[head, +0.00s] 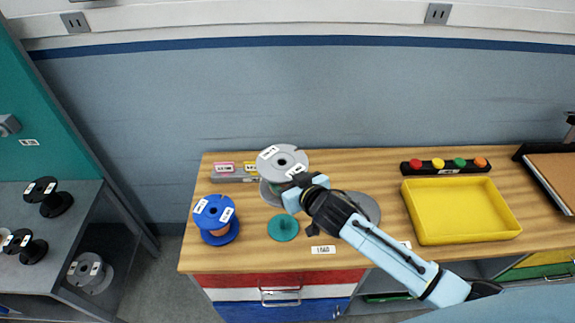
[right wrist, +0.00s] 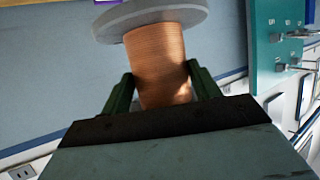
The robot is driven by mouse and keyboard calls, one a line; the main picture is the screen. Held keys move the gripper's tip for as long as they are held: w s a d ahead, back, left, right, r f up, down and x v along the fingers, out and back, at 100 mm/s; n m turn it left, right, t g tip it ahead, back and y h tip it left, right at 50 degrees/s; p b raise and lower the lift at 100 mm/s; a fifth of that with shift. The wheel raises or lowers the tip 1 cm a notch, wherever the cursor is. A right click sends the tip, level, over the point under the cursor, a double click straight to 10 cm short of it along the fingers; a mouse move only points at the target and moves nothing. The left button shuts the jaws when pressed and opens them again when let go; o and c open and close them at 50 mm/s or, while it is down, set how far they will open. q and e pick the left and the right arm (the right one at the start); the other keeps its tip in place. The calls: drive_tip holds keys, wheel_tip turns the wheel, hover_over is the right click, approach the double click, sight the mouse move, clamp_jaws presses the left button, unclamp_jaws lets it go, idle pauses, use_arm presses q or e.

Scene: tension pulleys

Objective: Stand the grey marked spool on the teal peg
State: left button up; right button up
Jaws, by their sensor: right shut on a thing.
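The grey marked spool (head: 270,158) has white labels on its top flange and a dark centre hole. In the head view it appears over the back of the workbench, roughly upright. My right gripper (head: 300,190) is shut on it. The right wrist view shows the copper winding (right wrist: 158,62) between the two green fingers (right wrist: 160,92), with the grey flange (right wrist: 190,16) beyond. The teal peg (head: 283,229), on a round teal base, is bare and stands in front of the spool in the head view. My left gripper is not in view.
A blue spool (head: 219,234) stands left of the teal peg. A grey disc (head: 370,208) is partly hidden behind my right arm. A yellow tray (head: 460,213) and a strip of coloured buttons (head: 447,165) are at right. Dark spools (head: 55,204) sit on the left shelf.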

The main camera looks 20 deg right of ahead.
drive_tip(key=shift+w+r, duration=0.15)
drive_tip(key=shift+r, duration=0.05)
drive_tip(key=shift+a+f, duration=0.1)
drive_tip(key=shift+f, duration=0.15)
wheel_tip(320, 180, down, 7)
drive_tip(key=b, duration=0.7)
drive_tip(key=shift+r, duration=0.15)
idle(0.6)
drive_tip(key=shift+p, duration=0.45)
idle(0.6)
drive_tip(key=shift+f, duration=0.25)
wheel_tip(320, 180, down, 3)
drive_tip(key=shift+r+b, duration=0.1)
drive_tip(key=shift+b, duration=0.85)
